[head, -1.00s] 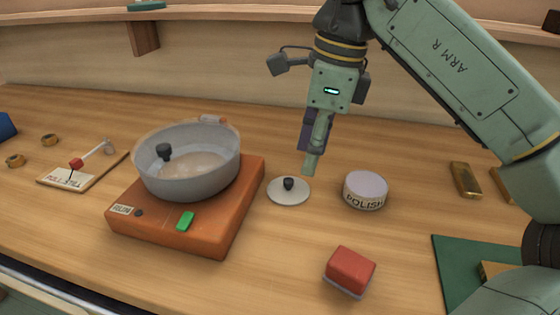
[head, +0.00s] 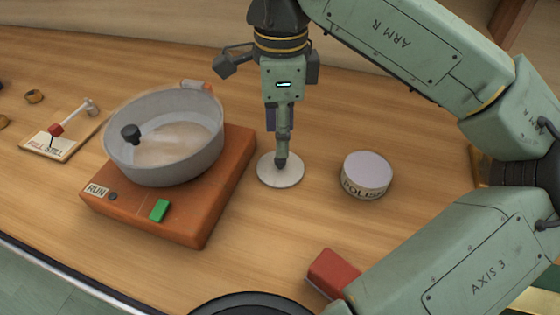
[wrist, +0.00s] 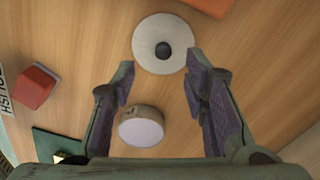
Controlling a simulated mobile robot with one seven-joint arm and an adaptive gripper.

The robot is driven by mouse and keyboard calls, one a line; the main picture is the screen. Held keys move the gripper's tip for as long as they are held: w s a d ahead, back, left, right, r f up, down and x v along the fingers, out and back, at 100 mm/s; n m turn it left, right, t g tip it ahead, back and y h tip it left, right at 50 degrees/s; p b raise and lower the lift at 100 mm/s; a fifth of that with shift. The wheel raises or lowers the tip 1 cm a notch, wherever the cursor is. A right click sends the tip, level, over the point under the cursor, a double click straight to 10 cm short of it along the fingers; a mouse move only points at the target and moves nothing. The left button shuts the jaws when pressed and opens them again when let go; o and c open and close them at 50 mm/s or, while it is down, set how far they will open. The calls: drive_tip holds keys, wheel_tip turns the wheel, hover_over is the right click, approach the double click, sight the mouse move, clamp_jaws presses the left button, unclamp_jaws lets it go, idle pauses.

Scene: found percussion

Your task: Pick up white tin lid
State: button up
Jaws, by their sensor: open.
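The white tin lid (head: 267,174) is a flat pale disc with a dark knob, lying on the wooden table between the orange appliance and the polish tin. In the wrist view the lid (wrist: 147,35) shows whole, its knob just beyond the fingertips. Whether the tips touch the lid cannot be told.
A polish tin (head: 367,174) stands right of the lid. Left of it is an orange appliance (head: 220,192) with a grey pan (head: 190,155) on top and a green button (head: 159,210). A red block (head: 330,272) sits nearer, partly behind my arm. The table between lid and red block is clear.

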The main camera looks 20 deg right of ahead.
sight(280, 164)
drive_tip(key=shift+w+f+p, duration=0.2)
drive_tip(key=shift+f+p, duration=0.7)
drive_tip(key=shift+f, duration=2.15)
drive_tip(key=shift+c, duration=0.3)
clamp_jaws()
